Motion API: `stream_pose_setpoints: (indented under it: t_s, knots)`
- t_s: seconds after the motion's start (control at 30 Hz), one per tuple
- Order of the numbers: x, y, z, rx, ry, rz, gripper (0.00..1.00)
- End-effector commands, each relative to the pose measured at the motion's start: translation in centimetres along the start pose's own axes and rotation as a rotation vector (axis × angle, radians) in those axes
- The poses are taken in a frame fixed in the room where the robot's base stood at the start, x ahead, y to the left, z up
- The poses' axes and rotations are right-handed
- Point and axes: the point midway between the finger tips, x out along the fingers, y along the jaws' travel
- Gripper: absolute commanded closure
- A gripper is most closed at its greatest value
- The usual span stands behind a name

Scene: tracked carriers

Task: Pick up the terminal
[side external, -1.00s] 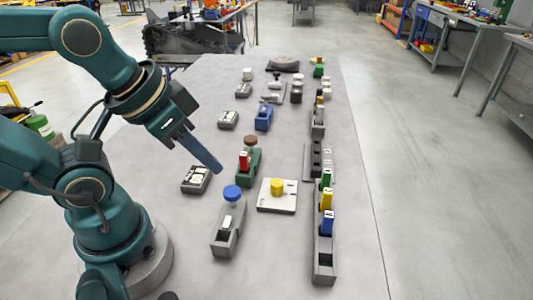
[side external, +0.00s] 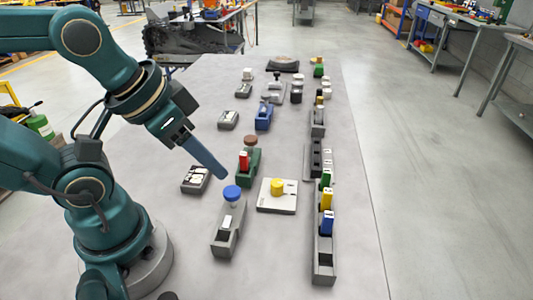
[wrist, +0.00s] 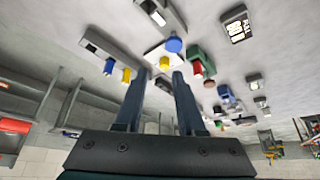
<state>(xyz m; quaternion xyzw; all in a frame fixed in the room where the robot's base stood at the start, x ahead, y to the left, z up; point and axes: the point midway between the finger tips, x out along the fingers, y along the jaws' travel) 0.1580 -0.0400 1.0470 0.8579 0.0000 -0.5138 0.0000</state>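Several coloured blocks that look like terminals stand in a long grey rail (side external: 323,262) on the right: a blue one (side external: 327,224), a yellow one (side external: 327,200) and a green one (side external: 326,178). A red block (side external: 244,161) sits in a green carrier (side external: 254,170). A white block (side external: 227,221) sits in a grey carrier (side external: 225,242) with a blue knob (side external: 232,192). I cannot tell which is the terminal meant. My gripper (wrist: 159,74) is open, its fingers apart with nothing held. In the side view it hangs above and behind the blue knob.
A white plate (side external: 288,205) with a yellow knob (side external: 277,186) lies between carrier and rail. A small grey device (side external: 196,180) lies left of the green carrier. A blue carrier (side external: 264,118) and more parts stand farther back. The front right table is bare.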

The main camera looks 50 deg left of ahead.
Motion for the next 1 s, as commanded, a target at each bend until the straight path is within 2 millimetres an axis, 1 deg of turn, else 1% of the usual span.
stream_pose_setpoints:
  t_s: [0.33, 0.43, 0.53, 0.67, 0.77, 0.87, 1.0]
  knots:
    - [0.0, 0.0, 0.0, -0.004, 0.0, 0.0, 0.44]
    - [-0.3, 0.0, -0.2, -0.049, 0.001, 0.0, 0.44]
    - [-0.9, -0.1, -1.7, -0.122, 0.002, -0.004, 0.44]
    - [-0.7, -0.9, -3.8, -0.24, -0.047, -0.026, 0.44]
    - [0.0, -1.7, -5.4, -0.334, -0.095, -0.049, 0.44]
    - [1.1, -2.8, -6.9, -0.427, -0.15, -0.075, 0.44]
    - [3.2, -4.6, -8.5, -0.55, -0.23, -0.113, 0.44]
